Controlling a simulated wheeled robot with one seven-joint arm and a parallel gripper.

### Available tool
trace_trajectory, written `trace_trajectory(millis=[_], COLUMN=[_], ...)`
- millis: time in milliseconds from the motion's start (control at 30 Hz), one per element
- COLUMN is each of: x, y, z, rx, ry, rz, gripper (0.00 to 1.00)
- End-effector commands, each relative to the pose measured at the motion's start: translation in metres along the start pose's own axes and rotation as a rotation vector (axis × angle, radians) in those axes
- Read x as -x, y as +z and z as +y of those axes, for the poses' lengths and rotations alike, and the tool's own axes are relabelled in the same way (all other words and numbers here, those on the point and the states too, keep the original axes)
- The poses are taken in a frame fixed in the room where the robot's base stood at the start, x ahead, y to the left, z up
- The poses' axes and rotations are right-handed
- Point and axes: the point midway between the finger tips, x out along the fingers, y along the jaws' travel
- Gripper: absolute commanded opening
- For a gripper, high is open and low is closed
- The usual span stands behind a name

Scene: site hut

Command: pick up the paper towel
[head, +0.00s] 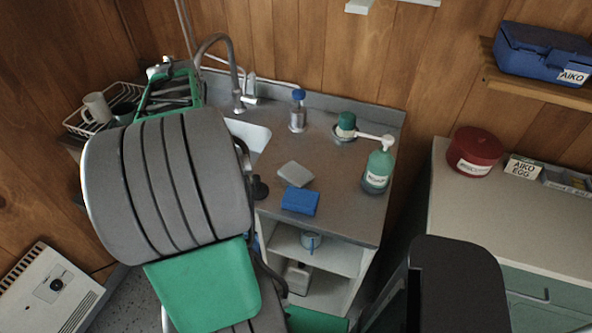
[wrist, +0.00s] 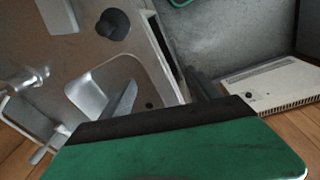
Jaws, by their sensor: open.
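No paper towel roll shows. A pale grey, flat pad (head: 295,173) on the counter may be the folded paper towel, but I cannot tell for sure. It lies just behind a blue folded cloth (head: 300,201). A pale patch at the top of the wrist view (wrist: 58,15) looks like the same pad. My gripper (head: 168,92), green and dark, is at the counter's left end by the dish rack, apart from the pad and partly hidden by my arm. In the wrist view its green and black part (wrist: 165,122) fills the bottom; it is open, with nothing seen in it.
The sink (head: 248,134) and tall faucet (head: 238,75) lie between my gripper and the pad. A black plug (head: 260,187) sits near the sink. A green pump bottle (head: 378,168), soap dispenser (head: 297,112) and green cup (head: 346,124) stand behind and right. A dish rack (head: 75,122) holds a mug.

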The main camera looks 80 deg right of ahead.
Motion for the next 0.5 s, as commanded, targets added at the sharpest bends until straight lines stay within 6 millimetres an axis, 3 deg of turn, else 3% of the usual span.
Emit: trace_trajectory(millis=[33,100,200,333,500], x=[-0.005,-0.012,-0.022,-0.030,-0.050], y=[0.025,0.062,0.113,0.148,0.155], z=[0.052,0.108,0.160,0.187,0.188], rx=[-0.062,-0.109,-0.157,-0.180,-0.180], ry=[-0.010,-0.023,-0.043,-0.057,-0.061], rz=[-0.031,-0.057,-0.079,-0.089,-0.091], gripper=[0.71,0.71,0.71,0.71,0.71])
